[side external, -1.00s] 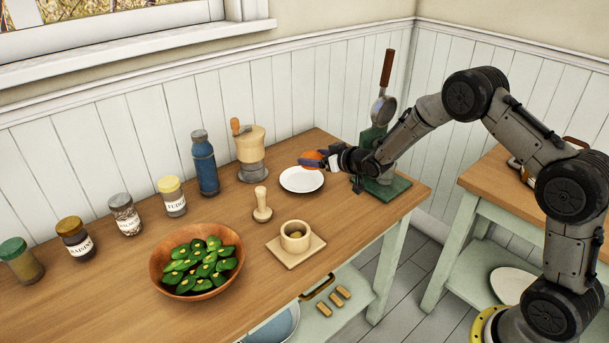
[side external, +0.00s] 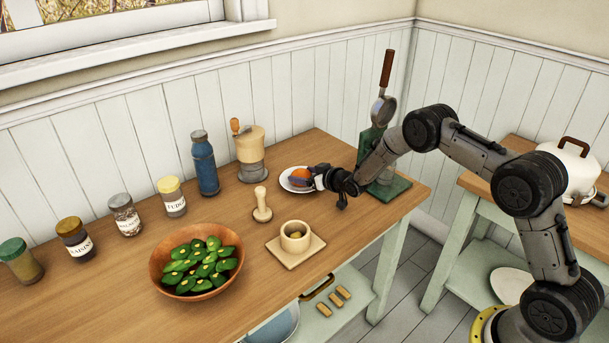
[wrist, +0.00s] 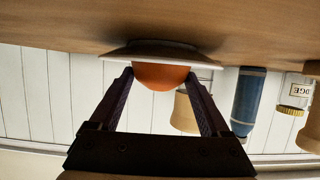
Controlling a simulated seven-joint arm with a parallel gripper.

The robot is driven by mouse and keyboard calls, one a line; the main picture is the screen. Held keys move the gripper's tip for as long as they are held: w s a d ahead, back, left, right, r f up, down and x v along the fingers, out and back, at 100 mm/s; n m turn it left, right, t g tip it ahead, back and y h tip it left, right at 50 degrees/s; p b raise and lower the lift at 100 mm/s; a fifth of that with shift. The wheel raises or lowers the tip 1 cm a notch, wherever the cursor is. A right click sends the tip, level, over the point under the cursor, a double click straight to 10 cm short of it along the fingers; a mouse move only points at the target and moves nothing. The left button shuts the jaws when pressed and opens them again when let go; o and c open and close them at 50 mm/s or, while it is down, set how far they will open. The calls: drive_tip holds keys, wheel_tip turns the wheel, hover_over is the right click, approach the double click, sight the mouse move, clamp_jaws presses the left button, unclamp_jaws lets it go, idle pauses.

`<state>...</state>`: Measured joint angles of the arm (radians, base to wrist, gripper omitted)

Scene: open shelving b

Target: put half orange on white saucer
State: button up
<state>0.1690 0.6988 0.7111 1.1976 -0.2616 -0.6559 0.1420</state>
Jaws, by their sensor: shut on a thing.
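The half orange (side external: 300,175) is over the white saucer (side external: 286,184) on the wooden table. In the wrist view the half orange (wrist: 160,76) sits between the two fingertips, against or very close to the saucer (wrist: 115,58). My gripper (side external: 305,180) reaches in low from the right and is shut on the half orange; it also shows in the wrist view (wrist: 160,80). The fingers hide part of the saucer in the side view. I cannot tell whether the orange touches the saucer's surface.
A green press (side external: 385,185) stands right of the saucer. Behind are a grinder (side external: 251,150) and a blue bottle (side external: 204,165). A wooden pestle (side external: 262,205), a mortar (side external: 295,237) and a bowl of green items (side external: 190,292) stand in front. Jars line the left.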

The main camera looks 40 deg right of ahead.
drive_tip(key=shift+f, duration=0.1)
drive_tip(key=o, duration=1.2)
drive_tip(key=shift+o, duration=0.2)
drive_tip(key=v, duration=1.2)
drive_tip(key=shift+r, duration=0.2)
drive_tip(key=s+a+r+g+h, duration=0.1)
drive_tip(key=s+a+r+g, duration=0.1)
drive_tip(key=s+r, duration=0.55)
drive_tip(key=s+a+r+g, duration=0.15)
drive_tip(key=s+r, duration=0.35)
drive_tip(key=r, duration=0.6)
drive_tip(key=s+a+g, duration=0.2)
drive_tip(key=s, duration=1.1)
drive_tip(key=s+a+r+g+y, duration=0.1)
drive_tip(key=s+a+g, duration=0.1)
drive_tip(key=s, duration=1.2)
drive_tip(key=shift+s+a+r, duration=0.25)
drive_tip(key=shift+s+r, duration=0.05)
drive_tip(key=shift+s, duration=0.05)
